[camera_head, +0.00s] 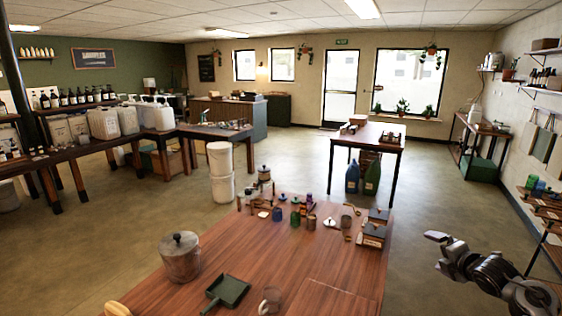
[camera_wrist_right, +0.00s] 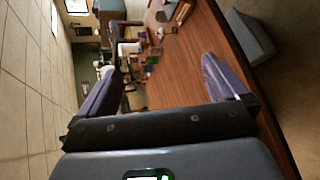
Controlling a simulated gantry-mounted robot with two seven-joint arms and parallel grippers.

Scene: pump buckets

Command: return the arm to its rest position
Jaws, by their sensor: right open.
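My right arm comes in at the lower right in the head view, out over the floor to the right of the wooden table (camera_head: 320,265). Its right gripper (camera_head: 438,248) is at the arm's far left end, apart from the table. In the right wrist view the right gripper's two fingers are spread wide, with nothing between them; the table (camera_wrist_right: 190,70) shows beyond. My left gripper is not in the head view.
A lidded metal pot (camera_head: 180,258), a green dustpan (camera_head: 226,292) and a glass mug (camera_head: 271,299) stand on the table. Small jars and boxes crowd its far end. White buckets (camera_head: 222,175) are stacked behind it.

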